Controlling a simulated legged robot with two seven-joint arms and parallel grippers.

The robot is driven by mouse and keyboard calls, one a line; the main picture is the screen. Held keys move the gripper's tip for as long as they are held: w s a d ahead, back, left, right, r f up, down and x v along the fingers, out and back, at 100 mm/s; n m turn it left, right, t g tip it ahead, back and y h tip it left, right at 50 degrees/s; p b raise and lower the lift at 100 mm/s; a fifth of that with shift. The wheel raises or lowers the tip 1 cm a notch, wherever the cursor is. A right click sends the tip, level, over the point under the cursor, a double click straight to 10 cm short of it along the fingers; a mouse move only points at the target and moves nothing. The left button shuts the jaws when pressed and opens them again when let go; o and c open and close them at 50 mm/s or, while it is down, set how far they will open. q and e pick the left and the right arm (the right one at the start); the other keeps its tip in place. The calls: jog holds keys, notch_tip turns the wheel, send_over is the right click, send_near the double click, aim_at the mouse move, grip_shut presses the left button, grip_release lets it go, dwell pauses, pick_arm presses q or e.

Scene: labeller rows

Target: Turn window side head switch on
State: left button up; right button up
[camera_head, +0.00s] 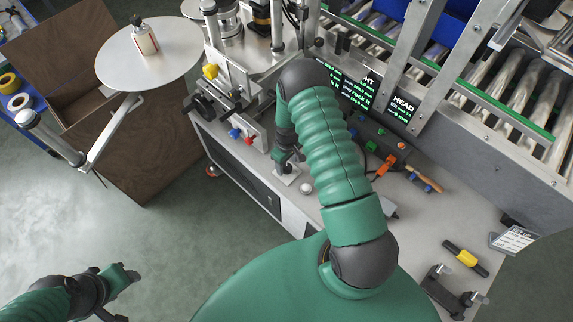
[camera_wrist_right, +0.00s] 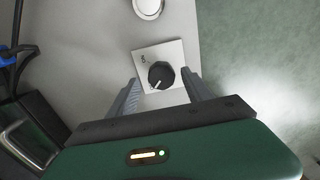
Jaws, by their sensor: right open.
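A black rotary switch knob (camera_wrist_right: 160,75) sits on a small white square plate (camera_wrist_right: 146,57) in the right wrist view. Its white pointer mark faces the lower left, and small lettering shows on the plate. My right gripper (camera_wrist_right: 160,84) is open, with one finger on each side of the knob; I cannot tell whether they touch it. In the head view my right gripper (camera_head: 285,160) points down over the white plate (camera_head: 287,179) at the bench edge, and the knob is hidden there. My left gripper (camera_head: 122,276) is low at the left, away from the bench, its opening unclear.
A white round button (camera_wrist_right: 148,7) is beside the plate. Dark screens with green text (camera_head: 402,107), one reading HEAD, stand behind my right arm. An orange-handled tool (camera_head: 386,165) and a yellow-black item (camera_head: 465,258) lie on the bench. A round disc table (camera_head: 120,70) holds a bottle (camera_head: 145,38).

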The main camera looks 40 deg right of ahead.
jog(key=shift+a+f, duration=0.1)
jog(key=shift+f, duration=0.35)
jog(key=shift+a, duration=0.1)
grip_shut()
